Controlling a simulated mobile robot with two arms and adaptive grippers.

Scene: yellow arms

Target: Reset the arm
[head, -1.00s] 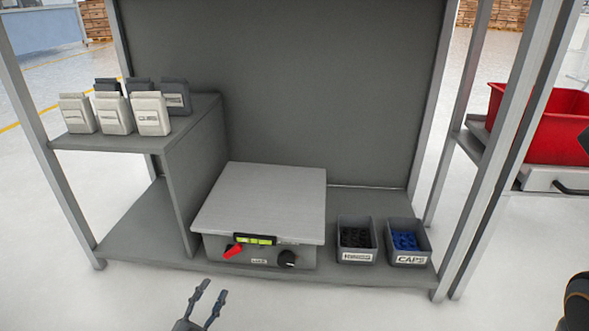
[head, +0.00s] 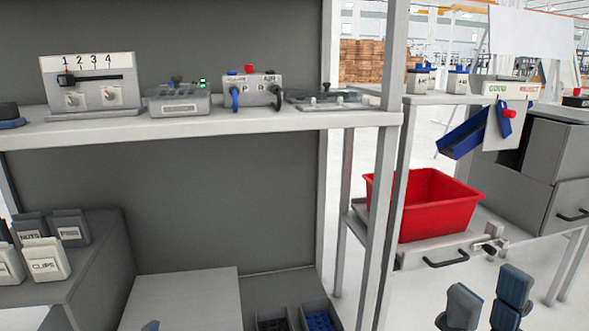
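My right gripper (head: 484,303) shows at the bottom right of the head view. Its dark fingers are spread apart with nothing between them, so it is open and empty. It shows in front of the white floor, below the side table with the red bin. Of my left gripper (head: 150,326), only what looks like a small dark fingertip shows at the bottom edge, in front of the grey scale plate (head: 190,295). The rest of it is out of view, so its opening cannot be told.
A shelf (head: 230,121) carries a numbered switch panel (head: 92,85) and a P/R/A control box (head: 252,90). A red bin (head: 430,205) stands on a side table. Grey bins (head: 45,260) sit at lower left. A metal post (head: 388,170) separates bench and side table.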

